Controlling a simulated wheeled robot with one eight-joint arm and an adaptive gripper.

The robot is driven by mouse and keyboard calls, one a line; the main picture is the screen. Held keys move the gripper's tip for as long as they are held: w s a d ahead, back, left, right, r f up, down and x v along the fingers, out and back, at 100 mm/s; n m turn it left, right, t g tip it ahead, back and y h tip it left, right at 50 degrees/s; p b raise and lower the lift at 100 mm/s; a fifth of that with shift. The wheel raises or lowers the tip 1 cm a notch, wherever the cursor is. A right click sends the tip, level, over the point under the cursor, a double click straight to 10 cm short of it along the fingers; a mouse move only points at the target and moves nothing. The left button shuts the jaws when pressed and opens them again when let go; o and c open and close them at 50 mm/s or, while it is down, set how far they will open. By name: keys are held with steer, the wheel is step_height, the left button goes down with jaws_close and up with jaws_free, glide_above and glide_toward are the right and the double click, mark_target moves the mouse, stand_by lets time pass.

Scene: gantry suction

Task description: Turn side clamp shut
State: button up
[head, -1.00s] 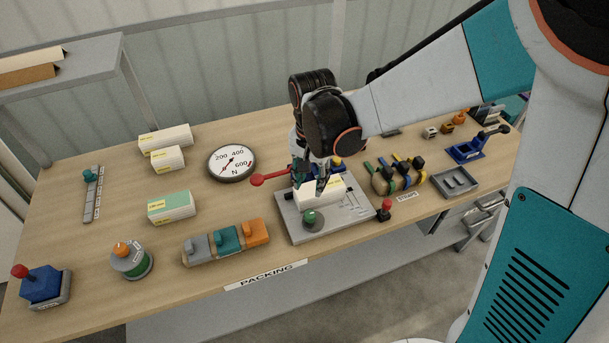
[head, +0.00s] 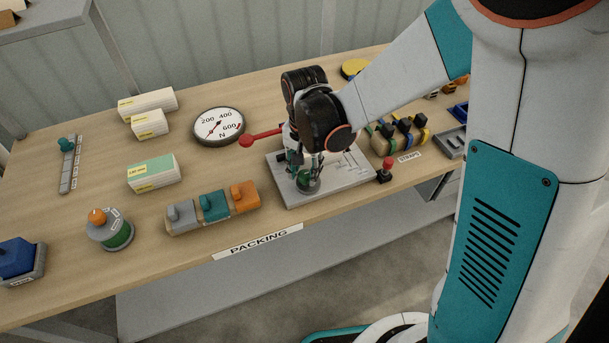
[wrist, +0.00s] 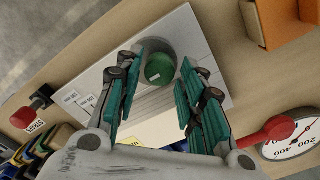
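A green round knob (wrist: 160,68) stands on a dark round base at the edge of the grey fixture plate (wrist: 185,35). I cannot tell for sure that this knob is the side clamp. My gripper (wrist: 168,62) is open, its teal fingers on either side of the knob with gaps visible. In the head view my gripper (head: 305,168) points down over the front of the plate (head: 345,186) and partly hides the knob (head: 309,183). A white box (wrist: 170,130) on the plate shows between the fingers in the wrist view.
A red-ended lever (head: 262,138) sticks out left of the fixture, near the dial gauge (head: 218,126). A red knob (head: 387,162) stands at the plate's right. Grey, teal and orange blocks (head: 212,207) lie front left. Strap holders (head: 400,134) stand behind right.

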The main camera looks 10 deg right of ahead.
steer(key=shift+f, duration=0.35)
steer(key=shift+c, duration=0.2)
steer(key=c, duration=0.7)
steer(key=shift+c, duration=0.2)
